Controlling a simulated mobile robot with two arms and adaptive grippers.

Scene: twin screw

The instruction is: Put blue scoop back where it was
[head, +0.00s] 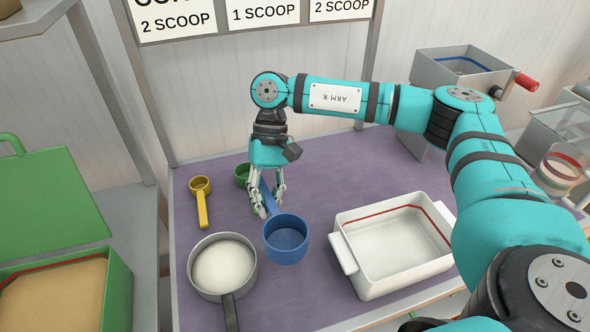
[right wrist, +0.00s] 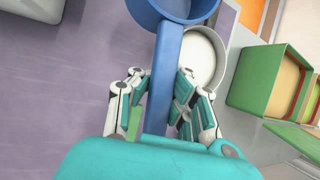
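The blue scoop (head: 286,240) is in the middle of the head view, with its cup towards me and its handle running back to my right gripper (head: 267,203). In the right wrist view, the fingers of my right gripper (right wrist: 163,78) are closed in on both sides of the blue scoop's handle (right wrist: 160,95). The cup is at the top of that view. The scoop appears to be held above the purple mat (head: 315,190); its exact height is unclear. My left gripper is not in view.
A yellow scoop (head: 202,205) and a partly hidden green scoop (head: 241,173) lie behind. A saucepan (head: 229,297) of white contents stands left of the blue cup. A white dish (head: 345,255) is right. A green bin (head: 118,285) stands left; a grey hopper (head: 425,72) stands back right.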

